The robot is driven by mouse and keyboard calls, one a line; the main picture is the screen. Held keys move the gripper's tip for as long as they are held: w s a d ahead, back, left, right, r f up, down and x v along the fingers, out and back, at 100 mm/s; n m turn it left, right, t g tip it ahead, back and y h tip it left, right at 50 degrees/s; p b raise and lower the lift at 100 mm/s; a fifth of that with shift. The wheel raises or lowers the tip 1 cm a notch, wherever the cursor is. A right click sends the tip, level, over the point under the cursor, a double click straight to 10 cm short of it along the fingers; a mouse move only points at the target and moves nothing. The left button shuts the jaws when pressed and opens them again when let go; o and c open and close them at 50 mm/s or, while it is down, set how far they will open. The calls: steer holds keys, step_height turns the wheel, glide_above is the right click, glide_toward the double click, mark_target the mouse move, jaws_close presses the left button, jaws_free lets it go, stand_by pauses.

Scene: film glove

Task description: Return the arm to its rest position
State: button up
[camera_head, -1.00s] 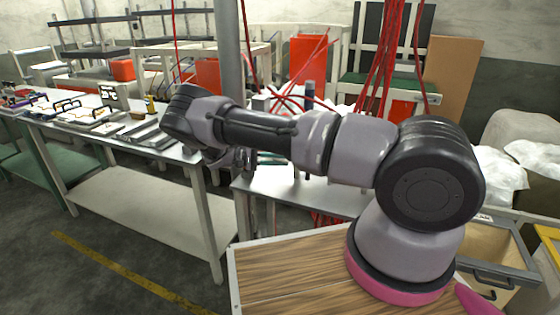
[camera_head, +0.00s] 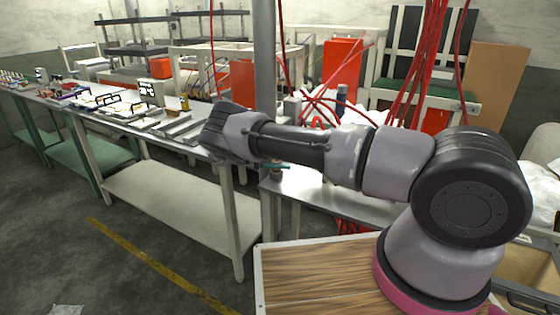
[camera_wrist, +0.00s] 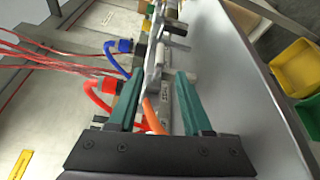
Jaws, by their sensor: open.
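My arm (camera_head: 385,160) reaches leftward in the head view from its base at the right, with its forearm about level. The wrist end is in front of the long bench, and the fingers are mostly hidden behind the arm there. In the wrist view my gripper (camera_wrist: 158,78) has two green fingers standing apart. No object is held between them. Beyond and below the fingers are a metal fixture (camera_wrist: 157,60), an orange hose (camera_wrist: 152,115) and blue and red fittings. I cannot tell whether the fingers touch any of these.
A long metal bench (camera_head: 165,185) with several tools stands at left. A second metal table (camera_head: 325,195) stands behind my arm, with red cables (camera_head: 405,60) hanging over it. A grey pole (camera_head: 264,60) rises close behind the forearm. The floor at lower left is largely clear.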

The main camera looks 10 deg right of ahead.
steer(key=shift+v, duration=0.75)
steer(key=s+d+r+m+y, duration=0.1)
steer(key=d+r+y, duration=0.35)
steer(key=r, duration=0.35)
steer(key=s+d+r+y, duration=0.2)
steer(key=d+r+y, duration=0.25)
steer(key=r, duration=0.45)
steer(key=s+d+r+m+y, duration=0.1)
steer(key=d+r+y, duration=0.2)
steer(key=d+r, duration=0.35)
steer(key=s+r+t+y, duration=0.2)
steer(key=s+r, duration=0.3)
steer(key=s, duration=0.4)
steer(key=s+r+m+t+y, duration=0.1)
steer(key=s+r+t+y, duration=0.1)
steer(key=s+r+t, duration=0.3)
steer(key=s+r+t+y, duration=0.2)
steer(key=s+r+t, duration=0.2)
steer(key=s, duration=0.9)
step_height(320, 180, up, 3)
steer(key=shift+a+m+y, duration=0.3)
steer(key=shift+a+y, duration=0.1)
steer(key=shift+a, duration=0.05)
